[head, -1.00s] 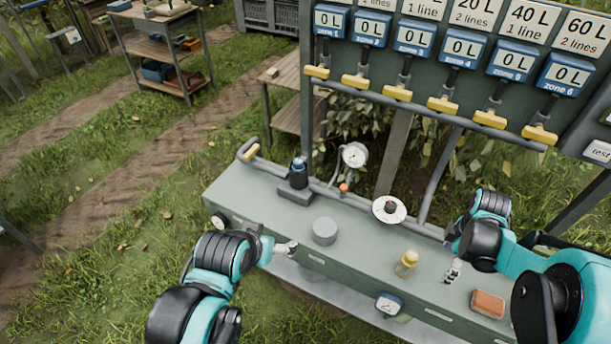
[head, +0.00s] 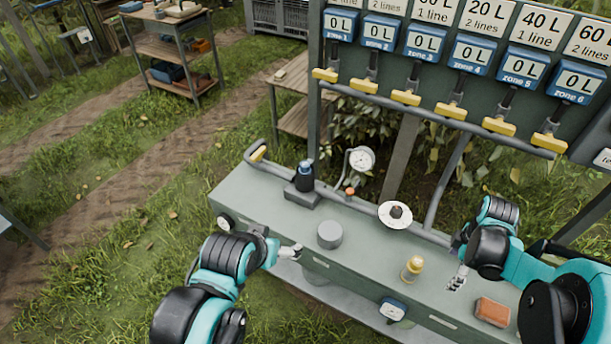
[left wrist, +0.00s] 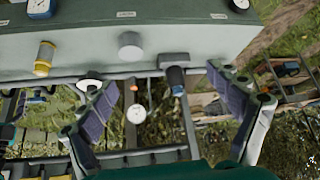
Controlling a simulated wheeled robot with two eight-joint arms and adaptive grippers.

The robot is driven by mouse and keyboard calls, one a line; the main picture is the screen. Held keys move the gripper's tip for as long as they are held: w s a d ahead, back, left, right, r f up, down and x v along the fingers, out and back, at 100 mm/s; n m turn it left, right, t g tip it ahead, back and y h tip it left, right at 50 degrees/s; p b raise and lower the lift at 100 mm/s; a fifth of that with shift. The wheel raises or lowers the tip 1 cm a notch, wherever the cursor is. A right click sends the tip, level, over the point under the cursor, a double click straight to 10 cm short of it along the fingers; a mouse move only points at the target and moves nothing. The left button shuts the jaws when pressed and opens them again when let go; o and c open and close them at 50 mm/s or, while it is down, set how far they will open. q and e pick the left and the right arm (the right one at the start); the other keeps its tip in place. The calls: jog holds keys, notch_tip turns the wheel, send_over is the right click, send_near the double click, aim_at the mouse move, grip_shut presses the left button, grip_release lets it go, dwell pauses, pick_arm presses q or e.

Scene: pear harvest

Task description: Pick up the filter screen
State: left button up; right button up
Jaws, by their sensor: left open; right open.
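A plain grey cylinder (head: 329,235) stands on the green-grey bench (head: 245,192); I cannot tell whether it is the filter screen. A white disc with a dark knob (head: 396,215) rests by the bench's back pipe. My left gripper (head: 291,252) is over the bench's front edge, left of the cylinder and apart from it. In the left wrist view its spread fingers (left wrist: 161,80) hold nothing, and the cylinder (left wrist: 130,45) shows beyond them. My right gripper (head: 457,279) is open and empty over the bench, between a yellow-capped bottle (head: 412,268) and a reddish-brown block (head: 492,311).
A dark bottle on a base (head: 304,180) and a round gauge (head: 361,160) stand at the back left. A pipe rail (head: 345,205) runs along the back edge. The panel with yellow-handled valves (head: 405,97) rises behind. Clear bench top lies between the cylinder and the yellow-capped bottle.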

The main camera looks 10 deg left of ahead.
pick_arm(q)
jog(key=shift+c, duration=0.2)
jog(key=c, duration=0.5)
jog(key=shift+w+r, duration=0.3)
jog(key=shift+r, duration=0.05)
jog(key=shift+c, duration=1.2)
jog(key=w+r+m+g, duration=0.2)
jog(key=w+r+m, duration=0.2)
jog(key=w+r, duration=0.5)
jog(key=m+g, duration=0.5)
jog(key=m, duration=0.7)
send_over(305, 163)
jog(key=f, duration=1.5)
jog(key=shift+w+d, duration=0.1)
jog(key=shift+w, duration=0.2)
jog(key=shift+s+f, duration=0.2)
jog(key=shift+f, duration=1.25)
jog(key=shift+s+f, duration=0.2)
jog(key=shift+f, duration=1.25)
